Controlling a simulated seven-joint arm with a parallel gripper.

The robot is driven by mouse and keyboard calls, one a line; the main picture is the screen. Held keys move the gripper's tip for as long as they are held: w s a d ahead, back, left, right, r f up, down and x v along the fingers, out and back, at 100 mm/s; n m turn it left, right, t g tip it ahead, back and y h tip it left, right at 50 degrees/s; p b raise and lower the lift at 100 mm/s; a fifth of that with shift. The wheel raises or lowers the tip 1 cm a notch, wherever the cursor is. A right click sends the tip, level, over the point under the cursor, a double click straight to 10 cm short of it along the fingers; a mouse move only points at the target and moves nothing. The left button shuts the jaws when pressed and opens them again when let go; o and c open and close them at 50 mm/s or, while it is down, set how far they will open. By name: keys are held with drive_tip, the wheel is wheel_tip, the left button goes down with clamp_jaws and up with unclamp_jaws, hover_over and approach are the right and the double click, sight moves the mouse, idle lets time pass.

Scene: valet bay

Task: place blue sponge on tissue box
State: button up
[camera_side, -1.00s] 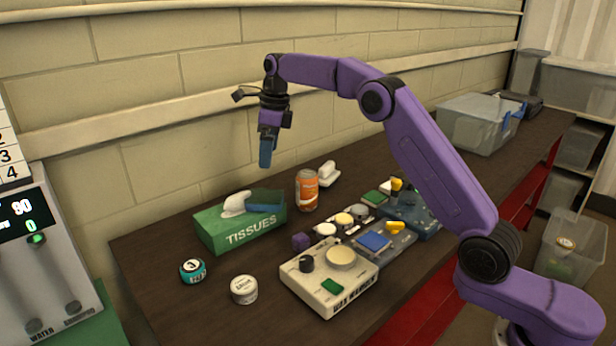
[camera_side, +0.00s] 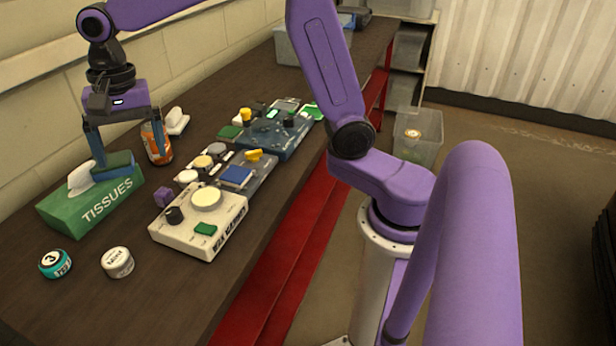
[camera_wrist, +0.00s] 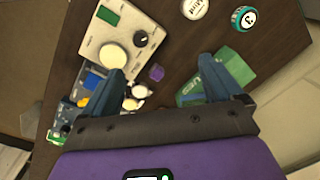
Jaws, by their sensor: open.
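The blue sponge (camera_side: 117,170), with a dark green top layer, lies on top of the green tissue box (camera_side: 85,212), beside the white tissue. My gripper (camera_side: 131,162) is open and empty, pointing down over the back of the box. In the side view its left fingertip overlaps the sponge; whether they touch I cannot tell. The right fingertip is in front of the orange jar. In the wrist view my gripper (camera_wrist: 170,75) has its fingers spread wide, with the box (camera_wrist: 192,92) partly behind the right finger.
The orange-labelled jar (camera_side: 155,146) stands close by the right finger.

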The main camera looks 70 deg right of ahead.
drive_tip(key=s+d+f+n, duration=0.2)
drive_tip(key=s+d+n, duration=0.1)
drive_tip(key=s+n, duration=0.4)
drive_tip(key=s+d+f+n, duration=0.2)
drive_tip(key=s+d+n, duration=0.2)
drive_tip(key=s+n, duration=0.3)
drive_tip(key=s+d+f+n, duration=0.3)
drive_tip(key=s+n, duration=0.4)
drive_tip(key=s, duration=0.7)
drive_tip(key=shift+s+d+h, duration=0.25)
drive_tip(key=shift+d+h, duration=0.05)
drive_tip(key=shift+d, duration=0.1)
